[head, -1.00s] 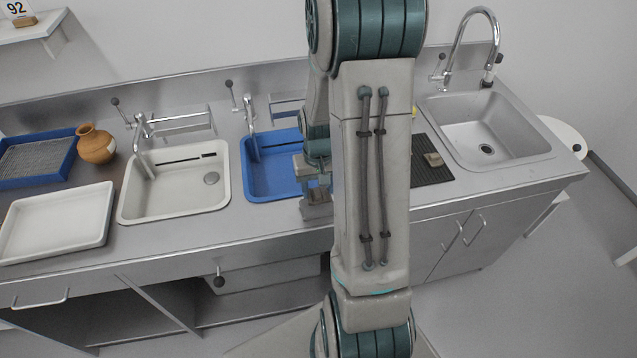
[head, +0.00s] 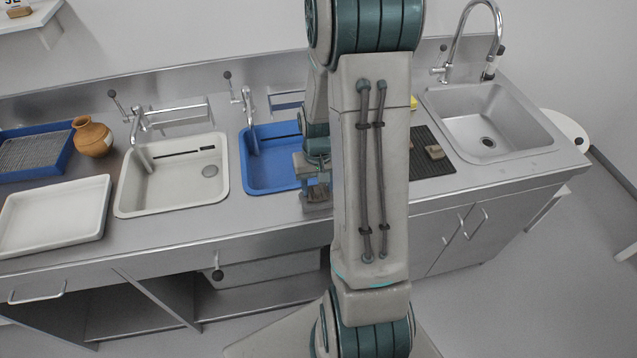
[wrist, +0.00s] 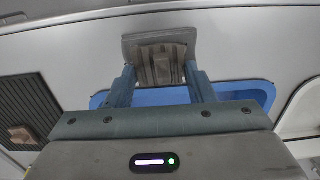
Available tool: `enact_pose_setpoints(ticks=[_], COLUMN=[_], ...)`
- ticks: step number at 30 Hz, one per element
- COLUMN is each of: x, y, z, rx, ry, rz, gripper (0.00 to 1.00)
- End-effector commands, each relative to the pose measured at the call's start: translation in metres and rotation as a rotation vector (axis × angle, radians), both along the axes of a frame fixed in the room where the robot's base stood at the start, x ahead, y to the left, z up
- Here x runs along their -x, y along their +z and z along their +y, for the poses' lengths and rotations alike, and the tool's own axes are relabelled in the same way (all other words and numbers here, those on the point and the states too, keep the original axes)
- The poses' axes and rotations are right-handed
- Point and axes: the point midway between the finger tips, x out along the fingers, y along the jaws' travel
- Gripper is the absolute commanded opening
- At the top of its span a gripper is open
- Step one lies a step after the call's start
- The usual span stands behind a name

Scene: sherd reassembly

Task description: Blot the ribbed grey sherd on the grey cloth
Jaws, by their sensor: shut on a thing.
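My gripper (wrist: 160,78) is shut on the ribbed grey sherd (wrist: 158,64), whose ridges face the camera between the two fingers in the wrist view. The grey cloth (wrist: 131,45) shows as a darker square behind and around the sherd. In the head view my gripper (head: 317,182) is low over the cloth (head: 318,208), near the front right corner of the blue basin. The sherd is small and partly hidden there by the fingers. I cannot tell whether it touches the cloth.
The blue basin (head: 262,187) is just left of my gripper, with a white basin (head: 172,208) further left. A white tray (head: 50,240) and a clay jar (head: 92,140) stand at far left. Right of my arm are a black ribbed mat (head: 428,165) with a tan piece (head: 435,152) and the sink (head: 500,145).

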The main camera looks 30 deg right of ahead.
Motion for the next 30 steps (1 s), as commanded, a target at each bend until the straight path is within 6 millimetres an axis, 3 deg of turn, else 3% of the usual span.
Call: enact_pose_setpoints(ticks=[30], x=[0.0000], y=[-0.0074], z=[-0.0001], rx=[0.000], ry=[0.000], rz=[0.000], gripper=[0.25])
